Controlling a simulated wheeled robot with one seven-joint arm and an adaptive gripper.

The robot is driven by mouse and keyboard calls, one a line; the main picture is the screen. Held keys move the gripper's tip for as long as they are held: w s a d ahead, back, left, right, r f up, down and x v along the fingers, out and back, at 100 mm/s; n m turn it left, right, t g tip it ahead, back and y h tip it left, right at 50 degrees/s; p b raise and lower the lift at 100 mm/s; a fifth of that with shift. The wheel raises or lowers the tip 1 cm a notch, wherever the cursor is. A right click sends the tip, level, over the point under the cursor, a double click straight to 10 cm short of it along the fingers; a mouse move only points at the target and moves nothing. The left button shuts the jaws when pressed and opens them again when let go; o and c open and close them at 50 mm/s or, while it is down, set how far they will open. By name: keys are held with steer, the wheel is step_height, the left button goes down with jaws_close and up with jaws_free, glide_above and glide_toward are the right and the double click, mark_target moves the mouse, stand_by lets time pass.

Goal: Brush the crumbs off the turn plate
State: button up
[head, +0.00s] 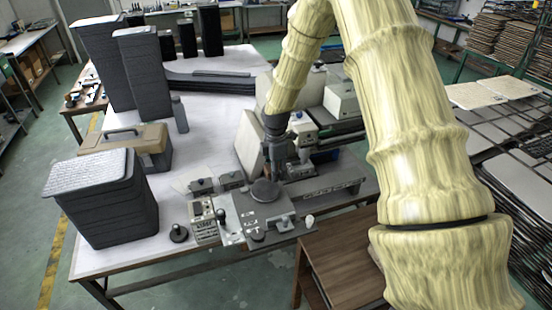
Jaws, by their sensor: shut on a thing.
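The turn plate appears to be a dark round disc (265,190) on the grey machine bed at the near edge of the white table. My gripper (284,168) is just above and right of the disc, pointing down at the end of my pale yellow arm. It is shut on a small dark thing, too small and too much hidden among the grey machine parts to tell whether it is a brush. I cannot tell whether its lower end touches the plate. No crumbs can be made out at this size.
A grey control box with a black knob (204,222) stands left of the disc. A tall dark stack (102,200) and a tan case (128,143) stand farther left. A small brown wooden table (340,262) is at the front right. White tabletop lies bare at centre left.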

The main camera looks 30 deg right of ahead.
steer(key=shift+r+p, duration=0.8)
steer(key=shift+r, duration=0.8)
steer(key=shift+w+f, duration=0.1)
